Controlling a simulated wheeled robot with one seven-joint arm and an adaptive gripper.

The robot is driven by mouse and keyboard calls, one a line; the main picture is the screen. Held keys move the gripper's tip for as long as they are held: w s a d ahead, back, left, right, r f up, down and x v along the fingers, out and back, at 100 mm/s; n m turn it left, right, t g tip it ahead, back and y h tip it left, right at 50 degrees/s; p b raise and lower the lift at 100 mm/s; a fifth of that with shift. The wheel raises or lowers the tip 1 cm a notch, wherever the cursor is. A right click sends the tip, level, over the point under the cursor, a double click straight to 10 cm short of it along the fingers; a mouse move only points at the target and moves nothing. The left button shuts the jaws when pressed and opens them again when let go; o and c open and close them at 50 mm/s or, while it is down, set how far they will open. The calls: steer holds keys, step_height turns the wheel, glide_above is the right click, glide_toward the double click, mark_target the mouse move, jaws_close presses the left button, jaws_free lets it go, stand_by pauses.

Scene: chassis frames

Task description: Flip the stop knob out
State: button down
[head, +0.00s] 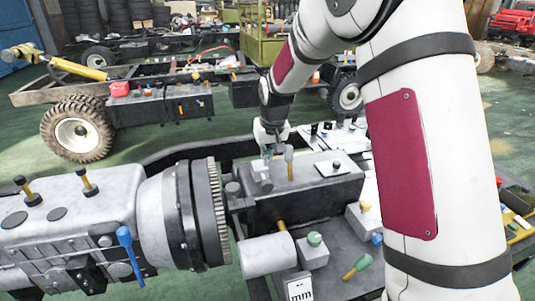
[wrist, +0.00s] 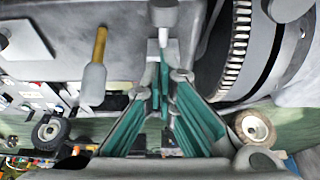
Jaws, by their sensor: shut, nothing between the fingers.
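My gripper (head: 268,153) is over the left end of a grey box (head: 305,190) on the chassis. Its teal fingers (wrist: 163,88) are shut and empty in the wrist view. A grey knob on a pale stem (wrist: 163,14) lies straight beyond the fingertips in the wrist view. A yellow-shafted lever with a grey end (head: 289,153) stands just right of my gripper in the head view; it shows left of the fingers in the wrist view (wrist: 96,75). No label tells which one is the stop knob. I cannot tell whether the fingers touch the pale-stemmed knob.
A large gearbox with a toothed ring (head: 215,212) is at the left, with a blue lever (head: 128,250). A green knob (head: 314,239) and a green-ended yellow lever (head: 357,266) are nearer. My arm covers much of the right. Another chassis (head: 160,105) stands behind.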

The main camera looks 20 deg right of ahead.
mark_target(268, 181)
steer(key=x, duration=0.6)
steer(key=shift+w+f, duration=0.1)
steer(key=shift+f, duration=0.25)
steer(key=shift+p, duration=0.3)
steer(key=s+p, duration=0.2)
steer(key=s, duration=0.2)
steer(key=shift+s+r, duration=0.1)
steer(key=shift+r, duration=0.05)
steer(key=p+v, duration=0.4)
steer(key=v, duration=0.5)
steer(key=shift+r, duration=0.4)
